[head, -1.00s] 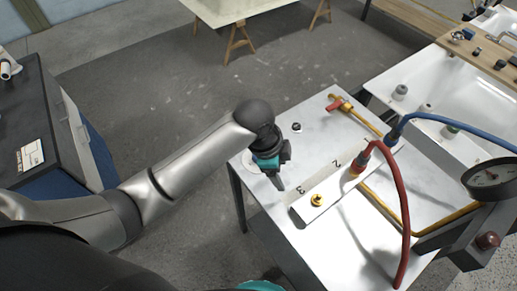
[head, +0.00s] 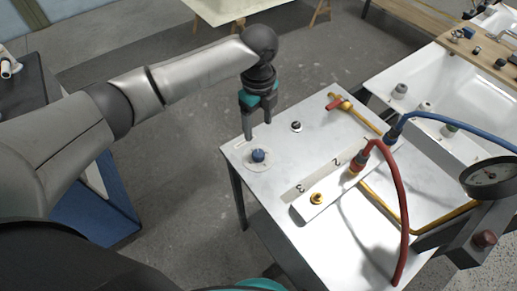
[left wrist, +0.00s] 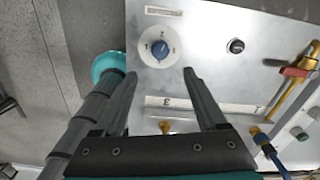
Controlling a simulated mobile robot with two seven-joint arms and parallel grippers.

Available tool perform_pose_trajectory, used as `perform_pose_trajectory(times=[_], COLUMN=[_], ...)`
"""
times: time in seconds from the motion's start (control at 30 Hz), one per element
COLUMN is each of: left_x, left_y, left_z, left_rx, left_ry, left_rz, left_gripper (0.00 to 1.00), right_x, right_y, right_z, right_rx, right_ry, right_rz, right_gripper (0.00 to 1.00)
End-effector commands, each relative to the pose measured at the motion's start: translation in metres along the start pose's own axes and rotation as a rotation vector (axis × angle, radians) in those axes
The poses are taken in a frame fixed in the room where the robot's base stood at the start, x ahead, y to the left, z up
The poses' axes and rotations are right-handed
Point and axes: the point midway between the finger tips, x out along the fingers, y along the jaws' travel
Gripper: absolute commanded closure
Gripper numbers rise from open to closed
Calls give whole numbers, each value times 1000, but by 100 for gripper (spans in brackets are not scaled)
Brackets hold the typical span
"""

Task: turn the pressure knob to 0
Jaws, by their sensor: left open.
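A blue knob (head: 258,156) sits on a round white dial plate at the near left corner of the metal table top. In the left wrist view the blue knob (left wrist: 159,48) shows from above, with small marks around it; its exact setting is too small to read. My left gripper (head: 257,130) points down just behind the knob in the head view, apart from it. Its jaws are open and empty. In the left wrist view the knob lies beyond and between the open fingertips (left wrist: 160,74). My right gripper is not in view.
A smaller black knob (head: 296,126) is right of the dial. A white block (head: 330,190) with brass and red fittings carries a red hose (head: 402,205). A red-handled valve (head: 338,104), a blue hose (head: 455,133) and a gauge (head: 490,176) are farther right.

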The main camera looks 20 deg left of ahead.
Motion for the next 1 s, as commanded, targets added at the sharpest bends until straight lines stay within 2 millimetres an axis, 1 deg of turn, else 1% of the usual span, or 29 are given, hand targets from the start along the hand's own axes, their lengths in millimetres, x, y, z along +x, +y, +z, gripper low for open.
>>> perform_pose_trajectory(times=[0.03,0.3,0.4,0.5,0.6,0.7,0.97,1.0], left_x=[14,73,90,103,111,115,115,115], left_y=[1,1,1,0,0,0,0,0], left_z=[-1,-1,-1,-1,0,-1,-1,-1], left_rx=[0,-2,-1,-2,-2,-1,0,-1], left_ry=[2,0,0,0,-1,-1,0,0], left_rz=[4,3,2,1,0,-1,-2,-2], left_gripper=[26,26,26,26,26,26,26,30], right_x=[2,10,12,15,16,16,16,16], right_y=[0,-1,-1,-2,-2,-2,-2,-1], right_z=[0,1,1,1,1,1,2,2], right_rx=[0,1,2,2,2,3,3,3], right_ry=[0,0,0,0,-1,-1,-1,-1], right_rz=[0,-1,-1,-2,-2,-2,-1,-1], right_gripper=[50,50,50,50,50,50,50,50])
